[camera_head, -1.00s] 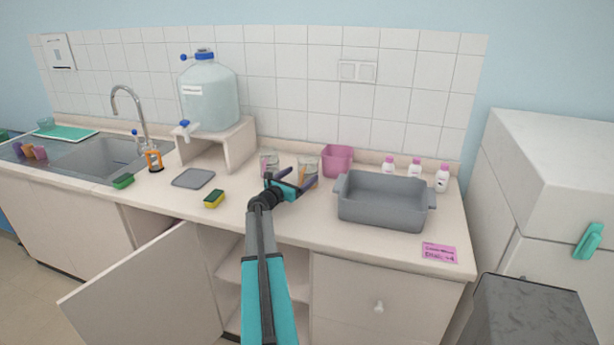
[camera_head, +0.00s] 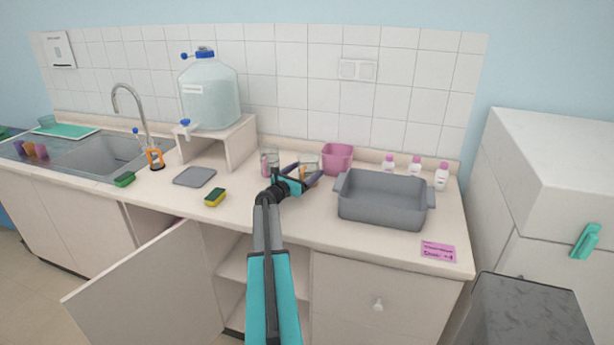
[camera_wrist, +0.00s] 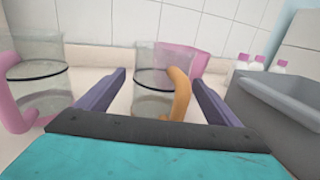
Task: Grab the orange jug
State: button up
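The orange jug is a clear glass jug with an orange handle (camera_wrist: 179,94). It stands upright on the counter, and its glass shows in the wrist view (camera_wrist: 149,70). In the head view the orange jug (camera_head: 307,161) is partly hidden behind my gripper (camera_head: 308,171). My gripper is open, with its two dark purple fingers (camera_wrist: 159,77) to the left and right of the jug in the wrist view. The handle faces the right finger. Neither finger visibly presses the jug, and I cannot tell how far it lies between them.
A similar jug with a pink handle (camera_wrist: 14,112) stands close left of my gripper. A pink container (camera_head: 338,159) is just behind, and a grey basin (camera_head: 383,207) is close to the right. Small white bottles (camera_head: 442,178) line the back. The counter front left has a sponge (camera_head: 215,197).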

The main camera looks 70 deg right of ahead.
aim_at(302, 165)
jog(key=c, duration=1.1)
jog(key=shift+r, duration=0.2)
jog(key=shift+r+b, duration=0.45)
jog(key=shift+r, duration=0.35)
jog(key=shift+w+a+r+b, duration=0.25)
jog(key=shift+a+r+b, duration=0.2)
jog(key=shift+r, duration=0.3)
jog(key=w+a+b, duration=0.1)
jog(key=w+a, duration=0.1)
jog(key=a, duration=0.2)
jog(key=w+a+r+b, duration=0.1)
jog(key=w+a, duration=0.2)
jog(key=a, duration=0.1)
jog(key=w+a+b, duration=0.1)
jog(key=w+a, duration=0.1)
jog(key=a, duration=0.3)
jog(key=shift+w+r, duration=0.3)
